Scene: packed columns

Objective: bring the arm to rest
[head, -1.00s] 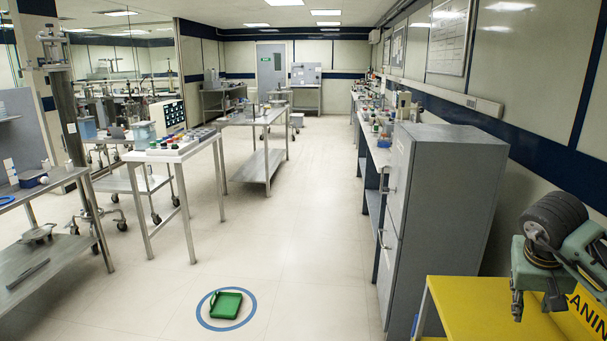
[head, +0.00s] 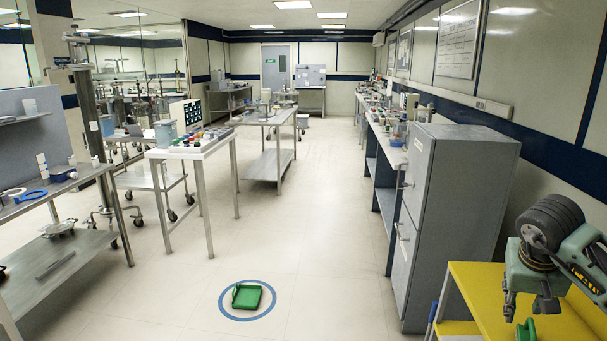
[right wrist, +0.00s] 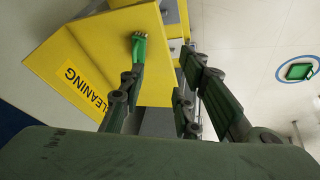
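My right arm comes in at the right edge of the head view, over the yellow cleaning cart (head: 478,300). Its gripper (head: 527,308) points down, with its fingers apart. In the right wrist view the fingers of the right gripper (right wrist: 162,68) are spread and nothing is between them. A green brush (right wrist: 139,48) lies on the yellow cart top (right wrist: 110,62), beyond the fingers; only a bit of the brush (head: 526,329) shows at the bottom of the head view. My left arm and gripper are out of view.
A grey cabinet (head: 455,220) stands beside the yellow cart. A steel table (head: 190,150) with coloured items is left of centre.

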